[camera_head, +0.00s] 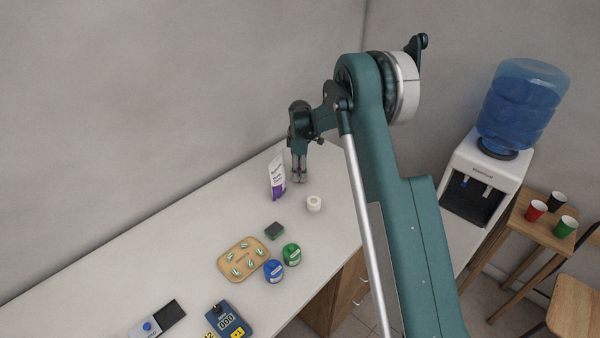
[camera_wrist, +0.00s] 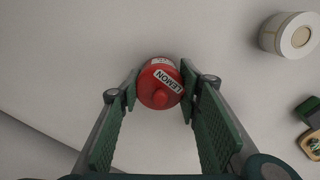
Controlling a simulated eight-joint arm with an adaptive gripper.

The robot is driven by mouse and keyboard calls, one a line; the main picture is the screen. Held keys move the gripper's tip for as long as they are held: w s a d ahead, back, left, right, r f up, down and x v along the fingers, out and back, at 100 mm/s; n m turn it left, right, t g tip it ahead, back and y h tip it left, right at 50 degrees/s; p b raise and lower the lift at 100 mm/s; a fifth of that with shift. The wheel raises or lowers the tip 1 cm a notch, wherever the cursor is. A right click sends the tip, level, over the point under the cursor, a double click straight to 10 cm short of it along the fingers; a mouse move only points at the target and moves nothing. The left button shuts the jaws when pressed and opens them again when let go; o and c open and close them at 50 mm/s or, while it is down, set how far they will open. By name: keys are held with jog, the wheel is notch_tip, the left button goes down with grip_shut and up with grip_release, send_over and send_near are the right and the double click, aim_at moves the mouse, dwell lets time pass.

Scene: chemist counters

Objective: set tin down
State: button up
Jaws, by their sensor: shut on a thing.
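In the head view my gripper (camera_head: 299,178) points down at the far end of the white counter (camera_head: 215,218). The tin cannot be made out there. I cannot tell whether its base touches the counter.
A white and purple tube pack (camera_head: 277,178) stands just left of my gripper, and a white roll (camera_head: 314,204) lies nearer. A dark green sponge (camera_head: 274,231), a tan tray (camera_head: 233,271), a blue tin (camera_head: 273,271) and a green tin (camera_head: 292,254) are farther along.

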jog(key=shift+f, duration=0.2)
jog(key=o, duration=0.9)
jog(key=shift+r, duration=0.15)
notch_tip(320, 180, up, 12)
jog(key=shift+r, duration=0.1)
dwell(0.6)
